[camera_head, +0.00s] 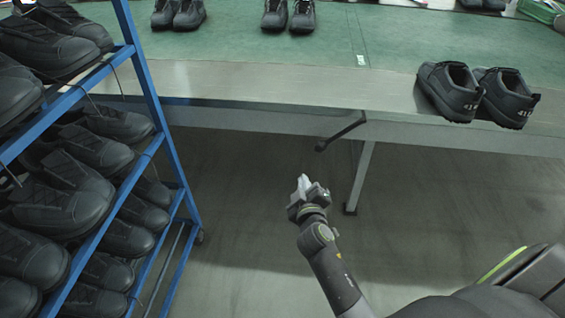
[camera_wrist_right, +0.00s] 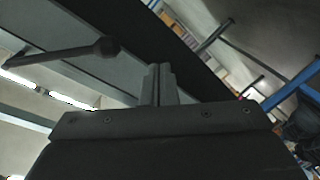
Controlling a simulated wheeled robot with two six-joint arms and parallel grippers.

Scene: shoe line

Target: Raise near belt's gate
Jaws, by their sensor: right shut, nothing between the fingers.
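The near belt (camera_head: 230,56) is a green surface with a grey metal front edge, across the top of the head view. A dark lever (camera_head: 345,131) with a round knob at its lower left end sticks out below that edge. The lever also shows in the right wrist view (camera_wrist_right: 70,52), with its knob up and left of the fingertips. My right gripper (camera_head: 303,184) is shut and empty, below and left of the knob and apart from it; its closed fingers also show in the right wrist view (camera_wrist_right: 160,82). I cannot make out a separate gate panel. My left gripper is out of view.
A blue rack (camera_head: 160,90) full of black shoes stands on the left. A pair of black shoes (camera_head: 450,90) sits at the belt's front edge on the right; more pairs stand farther back. A table leg (camera_head: 361,175) stands behind the lever. The floor around my gripper is clear.

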